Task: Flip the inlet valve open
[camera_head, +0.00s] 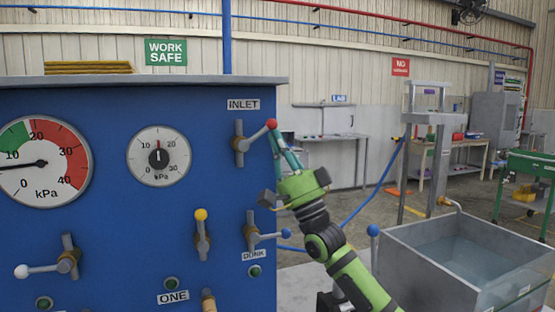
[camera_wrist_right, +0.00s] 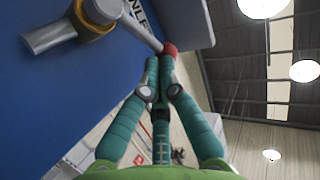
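The inlet valve (camera_head: 240,143) is on the blue panel under the INLET label (camera_head: 243,104). Its grey lever points right and slightly up, ending in a red knob (camera_head: 271,124). The lever and red knob (camera_wrist_right: 170,48) also show in the right wrist view. My right gripper (camera_head: 272,135) comes up from the lower right, with its teal fingers converging just below the knob. In the right wrist view the fingertips (camera_wrist_right: 159,62) are close together, at or touching the knob's underside. The knob does not appear between them. My left gripper is not in view.
A water tank (camera_head: 420,270) stands at the lower right.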

